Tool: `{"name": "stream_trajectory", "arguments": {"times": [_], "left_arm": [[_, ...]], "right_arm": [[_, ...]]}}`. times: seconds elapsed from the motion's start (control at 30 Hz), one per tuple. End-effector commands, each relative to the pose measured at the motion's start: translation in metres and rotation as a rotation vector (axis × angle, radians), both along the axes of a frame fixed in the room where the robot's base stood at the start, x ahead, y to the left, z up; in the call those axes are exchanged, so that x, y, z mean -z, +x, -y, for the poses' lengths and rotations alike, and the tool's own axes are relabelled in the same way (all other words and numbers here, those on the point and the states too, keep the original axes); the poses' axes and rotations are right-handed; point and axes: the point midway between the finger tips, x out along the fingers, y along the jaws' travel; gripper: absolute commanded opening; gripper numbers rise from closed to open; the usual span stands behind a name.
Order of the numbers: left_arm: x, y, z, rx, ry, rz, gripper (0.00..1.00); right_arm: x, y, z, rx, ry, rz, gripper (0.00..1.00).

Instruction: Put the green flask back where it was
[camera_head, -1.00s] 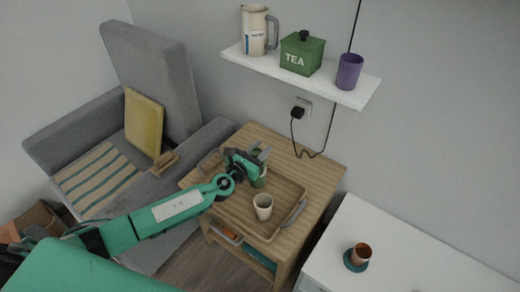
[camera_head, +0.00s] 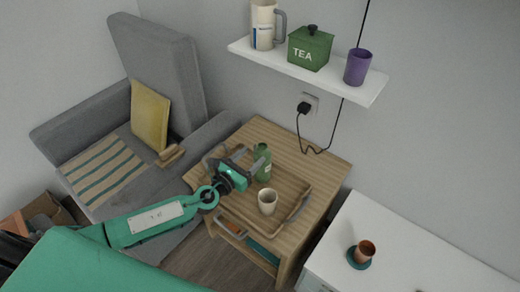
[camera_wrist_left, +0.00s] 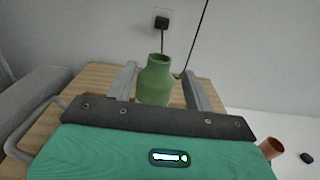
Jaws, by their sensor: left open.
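The green flask (camera_head: 263,165) stands upright on the wooden tray (camera_head: 292,183) on the small wooden table. It also shows in the left wrist view (camera_wrist_left: 155,80), with one finger on each side of it in the picture and gaps between. My left gripper (camera_head: 254,158) is open and empty, just to the left of the flask in the head view. The wrist view (camera_wrist_left: 160,70) shows its fingers spread, with the gripper body hiding the flask's base. My right gripper is not in view.
A cream cup (camera_head: 267,203) stands on the tray close to the flask. A wall shelf (camera_head: 340,88) above holds a jug (camera_head: 263,25), green tea tin (camera_head: 310,49) and purple cup (camera_head: 357,68). A copper cup (camera_head: 365,250) sits on the white desk. A cable hangs behind the table.

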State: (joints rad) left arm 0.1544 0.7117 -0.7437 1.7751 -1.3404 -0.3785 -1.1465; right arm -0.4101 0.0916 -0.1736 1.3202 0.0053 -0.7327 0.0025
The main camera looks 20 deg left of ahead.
Motion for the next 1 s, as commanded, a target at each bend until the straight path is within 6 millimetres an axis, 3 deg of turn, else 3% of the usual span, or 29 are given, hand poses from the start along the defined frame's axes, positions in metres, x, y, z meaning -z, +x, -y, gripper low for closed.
{"name": "stream_trajectory", "arguments": {"times": [0.1,0.3,0.9,1.0], "left_arm": [[0.001,-0.019,-0.007,0.002,0.002,-0.002,0.53],[0.000,-0.034,-0.012,0.000,0.000,0.000,0.53],[-0.001,-0.037,-0.013,-0.001,-0.004,0.000,0.53],[-0.005,-0.040,-0.011,-0.030,-0.081,-0.017,0.53]], "right_arm": [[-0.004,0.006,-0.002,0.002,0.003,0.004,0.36],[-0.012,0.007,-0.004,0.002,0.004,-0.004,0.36],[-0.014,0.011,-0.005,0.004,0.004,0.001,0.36],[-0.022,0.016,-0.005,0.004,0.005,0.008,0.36]]}}
